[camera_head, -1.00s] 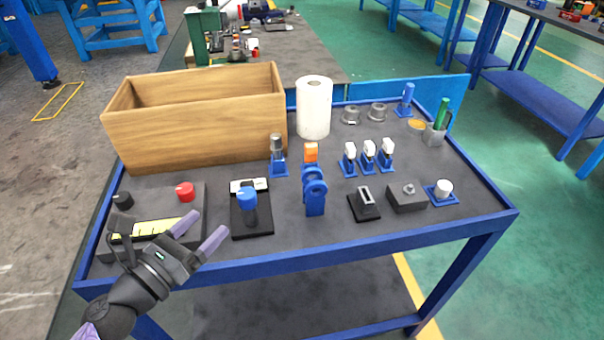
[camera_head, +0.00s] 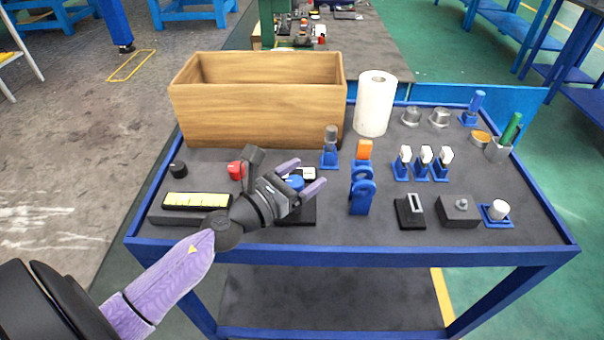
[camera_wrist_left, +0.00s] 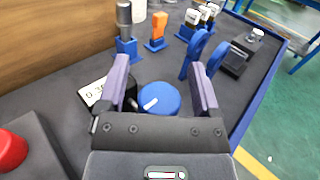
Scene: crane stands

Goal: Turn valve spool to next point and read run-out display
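The valve spool's blue knob (camera_head: 291,182) stands on a black base plate (camera_head: 303,216) near the table's front. In the left wrist view, the blue knob (camera_wrist_left: 160,98) with a white pointer mark lies between the fingers. The white run-out display (camera_head: 306,172) is behind the knob. In the left wrist view, the display (camera_wrist_left: 93,92) is partly hidden by a finger; only its first characters, like "0.3", show. My left gripper (camera_head: 311,173) is open, its fingers pointing right over the knob, with gaps on both sides. It also shows in the left wrist view (camera_wrist_left: 160,66). My right gripper is out of view.
A blue stand (camera_head: 362,197) is close right of the fingers. A wooden crate (camera_head: 258,115) and paper roll (camera_head: 375,104) stand behind.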

